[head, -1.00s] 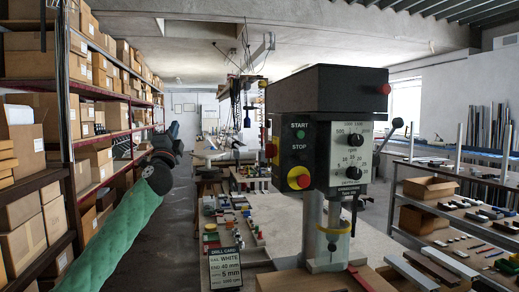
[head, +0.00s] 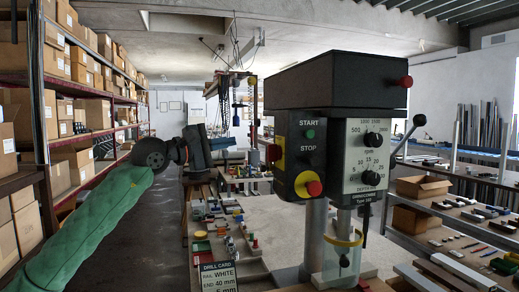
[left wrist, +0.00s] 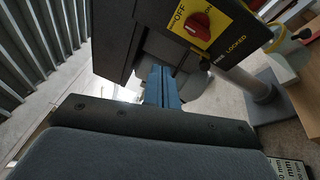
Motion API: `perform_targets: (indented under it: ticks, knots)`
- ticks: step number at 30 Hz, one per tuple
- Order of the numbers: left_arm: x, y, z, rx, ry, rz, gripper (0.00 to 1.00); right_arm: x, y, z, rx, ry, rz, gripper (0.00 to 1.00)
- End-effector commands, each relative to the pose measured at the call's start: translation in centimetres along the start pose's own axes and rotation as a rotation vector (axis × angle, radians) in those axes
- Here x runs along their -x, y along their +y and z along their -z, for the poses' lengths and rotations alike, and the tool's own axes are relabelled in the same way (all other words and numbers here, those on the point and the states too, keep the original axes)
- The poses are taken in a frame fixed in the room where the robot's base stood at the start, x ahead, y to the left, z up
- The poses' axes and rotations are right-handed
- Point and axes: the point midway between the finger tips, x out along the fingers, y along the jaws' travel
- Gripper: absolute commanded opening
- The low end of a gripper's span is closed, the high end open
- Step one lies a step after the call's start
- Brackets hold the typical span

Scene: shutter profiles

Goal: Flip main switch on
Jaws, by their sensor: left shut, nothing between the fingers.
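I cannot tell surely which mark the knob points to. In the head view the knob (head: 272,152) shows edge-on at the left side of the dark drill press head (head: 340,85). My left gripper (head: 242,143) has blue fingers, shut and empty, left of the knob and apart from it. The fingers (left wrist: 162,88) also show in the left wrist view, below and left of the switch. My right gripper is not in view.
The press front has a green START button (head: 310,134), a red stop button (head: 314,188) and a dial panel (head: 363,150). A drill card (head: 218,277) stands below on the bench. Shelves of boxes (head: 75,100) line the left. The aisle beside them is clear.

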Motion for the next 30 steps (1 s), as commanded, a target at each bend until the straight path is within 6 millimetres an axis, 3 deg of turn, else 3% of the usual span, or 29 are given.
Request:
perform_targets:
  ticks: [3, 8, 23, 30]
  knots:
    - [0.1, -1.3, 0.7, -0.124, 0.032, 0.074, 0.00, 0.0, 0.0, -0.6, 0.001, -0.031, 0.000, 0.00]
    - [0.1, -1.8, 0.8, -0.215, 0.034, 0.100, 0.00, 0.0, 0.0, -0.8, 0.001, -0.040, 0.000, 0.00]
    - [-0.1, -1.7, 0.8, -0.237, 0.031, 0.097, 0.00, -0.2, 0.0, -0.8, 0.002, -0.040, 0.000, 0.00]
    - [-1.6, -1.6, 0.8, -0.236, 0.030, 0.096, 0.00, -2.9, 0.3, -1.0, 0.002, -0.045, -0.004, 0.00]
